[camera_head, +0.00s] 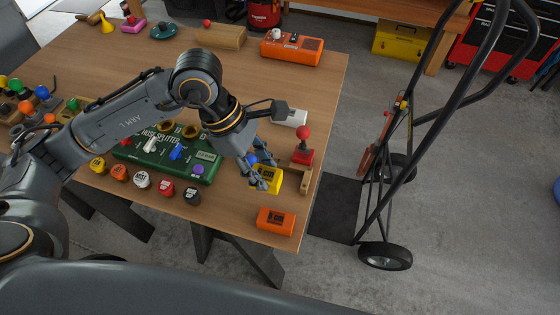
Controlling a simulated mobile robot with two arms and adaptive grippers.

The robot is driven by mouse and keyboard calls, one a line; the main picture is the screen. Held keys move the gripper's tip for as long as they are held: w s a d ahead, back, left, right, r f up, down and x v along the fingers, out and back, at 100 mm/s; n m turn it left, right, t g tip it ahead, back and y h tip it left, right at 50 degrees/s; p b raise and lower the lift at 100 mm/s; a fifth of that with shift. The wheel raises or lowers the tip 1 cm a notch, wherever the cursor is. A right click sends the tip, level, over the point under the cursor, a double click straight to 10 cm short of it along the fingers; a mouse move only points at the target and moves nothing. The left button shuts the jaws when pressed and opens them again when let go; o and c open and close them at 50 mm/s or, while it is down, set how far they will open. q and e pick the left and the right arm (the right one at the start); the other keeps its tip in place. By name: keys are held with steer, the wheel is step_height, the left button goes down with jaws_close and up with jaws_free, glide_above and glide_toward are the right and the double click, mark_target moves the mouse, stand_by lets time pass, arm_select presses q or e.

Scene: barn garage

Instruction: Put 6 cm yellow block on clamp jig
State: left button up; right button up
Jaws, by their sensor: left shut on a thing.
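The yellow block (269,180), with dark "cm" lettering, is near the table's right edge in the head view. My left gripper (262,176) is shut on it, and its fingers cover part of the block. The clamp jig (303,158) is a wooden piece with a red base and a red ball knob. It stands just right of the yellow block, close to the table's right edge. I cannot tell whether the block touches the jig. My right gripper is not in view.
An orange block (276,221) lies at the table's front right corner. A green hose splitter box (165,154) is left of the gripper, with several round coloured caps in front. A white block (292,117) lies behind the jig. A black hand truck (385,256) stands right of the table (300,85).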

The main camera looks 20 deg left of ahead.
arm_select(q)
steer(key=w+f, duration=0.2)
steer(key=w+f+p, duration=0.1)
steer(key=w+f, duration=0.1)
steer(key=w, duration=0.1)
steer(key=w+f, duration=0.2)
steer(key=shift+w+a+f+p, duration=0.1)
steer(key=shift+w+a+p, duration=0.1)
steer(key=shift+p, duration=0.15)
steer(key=shift+w+a+f, duration=0.1)
steer(key=shift+w+f, duration=0.3)
steer(key=shift+f, duration=0.15)
step_height(320, 180, down, 3)
steer(key=shift+p, duration=0.8)
steer(key=shift+f+b, duration=0.45)
steer(key=shift+b, duration=0.05)
steer(key=o, duration=1.1)
steer(key=shift+r, duration=0.1)
steer(key=shift+c, duration=0.2)
steer(key=shift+o, duration=0.9)
steer(key=shift+w, duration=0.1)
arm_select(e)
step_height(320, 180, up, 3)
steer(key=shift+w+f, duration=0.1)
